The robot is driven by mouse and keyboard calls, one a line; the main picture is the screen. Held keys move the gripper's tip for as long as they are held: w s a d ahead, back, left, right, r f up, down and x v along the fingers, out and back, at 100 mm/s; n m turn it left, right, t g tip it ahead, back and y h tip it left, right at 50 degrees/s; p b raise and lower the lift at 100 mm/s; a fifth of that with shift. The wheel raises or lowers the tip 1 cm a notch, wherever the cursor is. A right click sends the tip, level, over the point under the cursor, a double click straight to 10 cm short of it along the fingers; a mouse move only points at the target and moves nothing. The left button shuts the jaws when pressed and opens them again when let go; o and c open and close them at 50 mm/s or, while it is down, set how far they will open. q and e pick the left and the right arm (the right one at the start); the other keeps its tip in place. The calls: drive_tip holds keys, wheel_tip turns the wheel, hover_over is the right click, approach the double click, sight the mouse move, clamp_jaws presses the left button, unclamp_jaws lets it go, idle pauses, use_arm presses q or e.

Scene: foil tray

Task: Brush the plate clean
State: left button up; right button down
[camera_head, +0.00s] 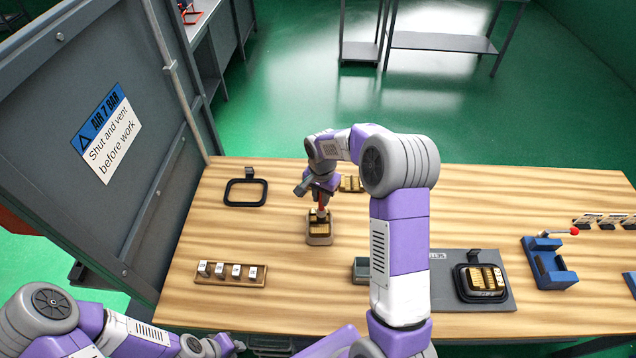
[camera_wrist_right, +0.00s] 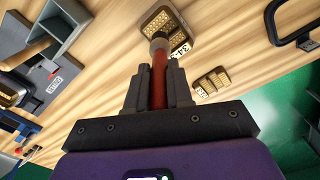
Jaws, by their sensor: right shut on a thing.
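My right gripper (camera_head: 320,193) is shut on a red-handled brush (camera_wrist_right: 158,82), which points away from the fingers. The brush end is over or against a brown plate with gold grid panels (camera_head: 319,239); I cannot tell whether it touches. This plate also shows in the right wrist view (camera_wrist_right: 178,24), with a numbered white label, partly hidden by the brush. A second gold-panelled plate (camera_head: 351,184) lies just behind. Another gold-panelled plate (camera_head: 481,278) sits in a black frame on a grey mat at right. My left gripper (camera_head: 222,345) is at the bottom edge, its fingers unclear.
An empty black frame (camera_head: 245,193) lies at back left. A wooden rack (camera_head: 230,282) holds several white-labelled pieces at front left. A grey box (camera_head: 361,268) stands beside my right arm. A blue clamp-like device (camera_head: 548,268) stands at right. The table between rack and frame is clear.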

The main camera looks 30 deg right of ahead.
drive_tip(key=shift+w+r+p, duration=0.1)
drive_tip(key=shift+r+p, duration=1.1)
drive_tip(key=shift+r, duration=0.95)
